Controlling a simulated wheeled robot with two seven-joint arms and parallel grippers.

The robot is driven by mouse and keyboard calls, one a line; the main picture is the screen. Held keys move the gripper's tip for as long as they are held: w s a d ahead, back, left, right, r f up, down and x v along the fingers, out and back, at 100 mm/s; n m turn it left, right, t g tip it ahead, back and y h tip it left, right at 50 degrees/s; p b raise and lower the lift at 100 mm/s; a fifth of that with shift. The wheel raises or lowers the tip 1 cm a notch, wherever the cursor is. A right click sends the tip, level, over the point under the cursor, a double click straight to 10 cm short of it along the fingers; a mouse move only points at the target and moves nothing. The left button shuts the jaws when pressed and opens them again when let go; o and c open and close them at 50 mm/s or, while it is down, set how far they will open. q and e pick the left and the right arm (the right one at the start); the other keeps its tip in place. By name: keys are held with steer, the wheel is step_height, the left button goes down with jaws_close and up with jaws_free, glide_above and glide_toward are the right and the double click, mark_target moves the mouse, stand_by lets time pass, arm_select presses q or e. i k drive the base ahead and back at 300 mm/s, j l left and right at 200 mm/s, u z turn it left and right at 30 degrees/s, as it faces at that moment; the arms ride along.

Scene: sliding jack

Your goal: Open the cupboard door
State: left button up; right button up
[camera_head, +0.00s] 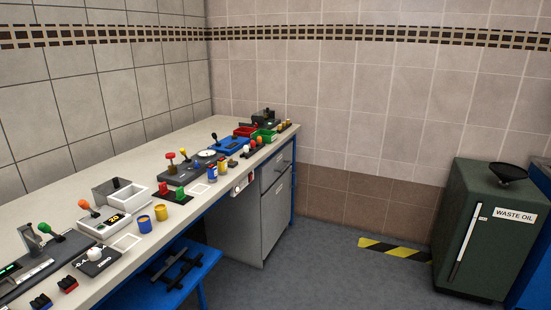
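A grey cupboard (276,212) stands under the far end of the workbench, with a drawer front (277,165) above its door. The door looks shut, and a small dark mark or handle shows near its top edge. A dark green cabinet (488,236) labelled "WASTE OIL" stands on the floor at the right. It has a long upright pale handle (466,244) on its front, and its front looks shut. Neither of my grippers is in view.
The workbench (60,196) runs along the left wall, crowded with levers, trays, tins and small devices. A blue shelf (190,281) with black parts sits under it. A black funnel (508,172) tops the green cabinet. Grey floor (335,275) between is clear, with a yellow-black strip (394,249).

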mark_target(276, 202)
steer(key=i+l+z, duration=0.3)
steer(key=i, duration=0.5)
steer(key=i+z, duration=0.35)
steer(key=i, duration=0.4)
steer(key=i+l, duration=0.05)
